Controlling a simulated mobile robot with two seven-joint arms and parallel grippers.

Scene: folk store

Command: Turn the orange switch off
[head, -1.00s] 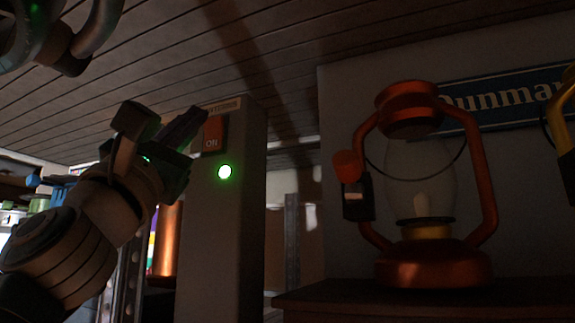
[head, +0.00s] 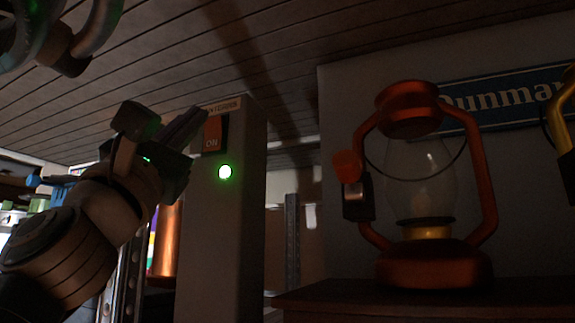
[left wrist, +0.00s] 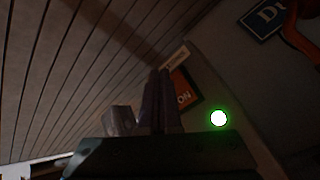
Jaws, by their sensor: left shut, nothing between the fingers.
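The orange switch (head: 214,133) is on a grey post, with "ON" showing on its lower part. A green light (head: 225,172) glows just below it. My left gripper (head: 200,116) is shut and empty, its fingertips at the upper left of the switch in the head view. In the left wrist view the shut fingers (left wrist: 160,75) overlap the left side of the switch (left wrist: 184,90), and the green light (left wrist: 219,118) shows to the right. I cannot tell whether the fingertips touch the switch.
The grey post (head: 215,240) stands in the middle left. An orange lantern (head: 430,265) stands on a dark cabinet (head: 420,298) to the right, before a blue sign (head: 510,98). A copper cylinder (head: 166,240) shows behind my left arm.

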